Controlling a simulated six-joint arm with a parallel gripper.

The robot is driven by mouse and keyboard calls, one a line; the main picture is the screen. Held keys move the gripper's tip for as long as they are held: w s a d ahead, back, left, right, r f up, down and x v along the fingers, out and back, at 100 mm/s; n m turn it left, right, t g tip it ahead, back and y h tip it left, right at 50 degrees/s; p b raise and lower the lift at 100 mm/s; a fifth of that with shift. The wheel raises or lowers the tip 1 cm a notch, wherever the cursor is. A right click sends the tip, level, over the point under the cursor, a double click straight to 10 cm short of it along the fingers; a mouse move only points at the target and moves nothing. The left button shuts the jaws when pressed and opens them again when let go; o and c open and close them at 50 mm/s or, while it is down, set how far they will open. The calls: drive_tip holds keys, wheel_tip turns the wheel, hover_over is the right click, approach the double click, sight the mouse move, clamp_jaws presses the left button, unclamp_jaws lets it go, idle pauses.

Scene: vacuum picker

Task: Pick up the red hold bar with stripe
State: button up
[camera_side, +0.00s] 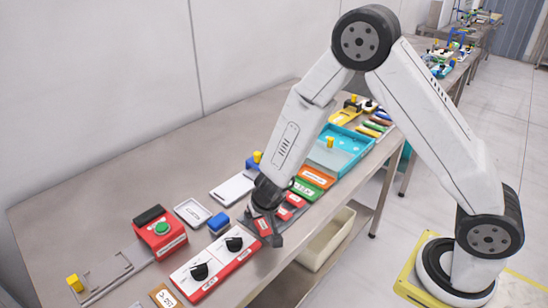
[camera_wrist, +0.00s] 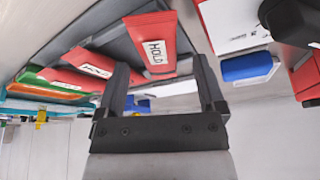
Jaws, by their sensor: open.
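A red bar with a white label reading HOLD (camera_wrist: 150,27) lies between the fingers of my gripper (camera_wrist: 162,68) in the wrist view. No stripe can be made out on it. My gripper is open, its dark fingers on either side of the bar; I cannot tell whether they touch it. In the side view, the red bar (camera_side: 264,227) shows beside my gripper (camera_side: 276,238), low over the bench, and the fingers partly hide that area.
Other red labelled bars (camera_side: 293,200) lie just behind my gripper. A red-and-white panel with black knobs (camera_side: 205,286) and a blue block (camera_side: 218,221) stand to the left. A red box with a green button (camera_side: 160,242) is farther left. The bench's front edge is close.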

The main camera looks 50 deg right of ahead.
drive_tip(key=shift+w+f, duration=0.15)
drive_tip(key=shift+f, duration=0.2)
drive_tip(key=shift+f, duration=0.25)
idle(0.9)
clamp_jaws()
